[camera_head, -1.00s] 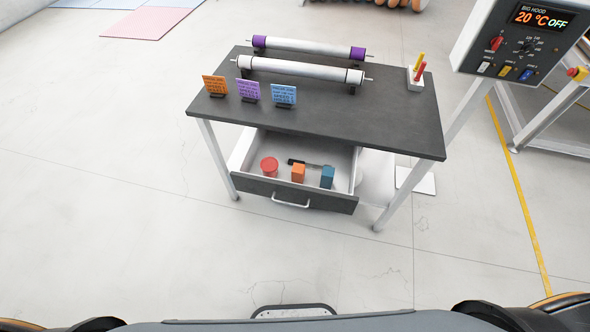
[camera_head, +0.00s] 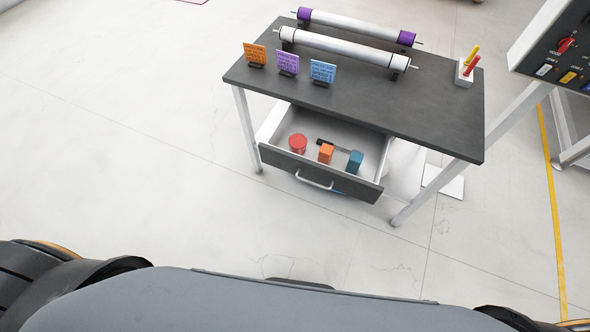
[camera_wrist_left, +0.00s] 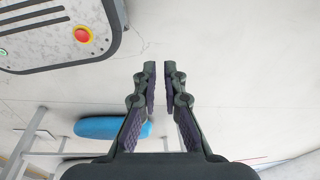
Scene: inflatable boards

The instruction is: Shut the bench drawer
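The bench drawer (camera_head: 278,161) is pulled out below the dark bench top (camera_head: 430,120), with a metal handle (camera_head: 314,182) on its dark front. Inside lie a red round item (camera_head: 297,143), an orange block (camera_head: 326,153), a blue block (camera_head: 355,161) and a dark tool partly hidden behind them. My left gripper (camera_wrist_left: 160,68) shows in the left wrist view with its two fingers apart and nothing between them. It is above bare floor and touches nothing. Neither gripper shows in the head view, and the right gripper is in no frame.
Two rollers (camera_head: 345,47), several small cards (camera_head: 288,62) and a holder with red and yellow sticks (camera_head: 465,70) are on the bench. A control box (camera_head: 560,45) stands at the right. A blue rounded object (camera_wrist_left: 112,128) shows in the left wrist view. Floor before the drawer is clear.

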